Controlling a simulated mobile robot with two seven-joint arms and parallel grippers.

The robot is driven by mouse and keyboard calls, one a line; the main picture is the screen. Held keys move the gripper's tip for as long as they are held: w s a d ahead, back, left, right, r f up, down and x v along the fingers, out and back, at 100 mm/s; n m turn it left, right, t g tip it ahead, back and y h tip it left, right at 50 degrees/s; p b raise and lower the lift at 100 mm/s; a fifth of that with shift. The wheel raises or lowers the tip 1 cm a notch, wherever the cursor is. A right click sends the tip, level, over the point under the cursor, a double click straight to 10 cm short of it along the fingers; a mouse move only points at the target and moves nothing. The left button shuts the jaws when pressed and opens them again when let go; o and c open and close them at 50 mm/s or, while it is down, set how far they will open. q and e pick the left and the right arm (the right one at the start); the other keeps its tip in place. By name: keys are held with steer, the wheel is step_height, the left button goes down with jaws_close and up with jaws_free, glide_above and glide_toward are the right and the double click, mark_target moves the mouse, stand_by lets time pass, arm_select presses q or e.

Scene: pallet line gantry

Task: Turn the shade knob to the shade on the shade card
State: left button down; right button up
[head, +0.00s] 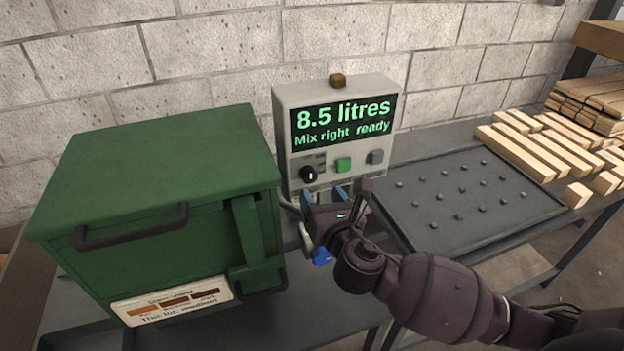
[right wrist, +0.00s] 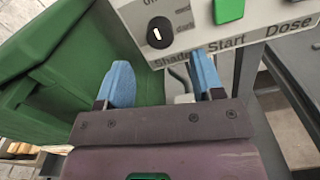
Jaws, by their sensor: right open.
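The shade knob (head: 309,174) is a round black dial with a white mark, low on the left of the grey control box (head: 388,97). It shows in the right wrist view (right wrist: 160,33), above "Shade"; I cannot tell which setting its mark points to. The shade card (head: 172,301) on the green cabinet's front has several brown swatches and reads "This lot: medium". My right gripper (head: 324,194) is open and empty, just below the knob and apart from it. Its blue fingers (right wrist: 162,66) point at the panel below the knob. My left gripper is out of view.
The green start button (head: 343,164) and grey dose button (head: 375,157) sit right of the knob. The display (head: 343,120) reads "8.5 litres, Mix right ready". The green cabinet (head: 160,160) stands close on the left. A dark pegged tray (head: 468,235) and wood blocks (head: 525,152) lie right.

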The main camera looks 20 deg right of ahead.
mark_target(311, 179)
steer(key=w, duration=0.6)
steer(key=shift+a, duration=0.1)
steer(key=shift+c, duration=0.7)
steer(key=c, duration=0.8)
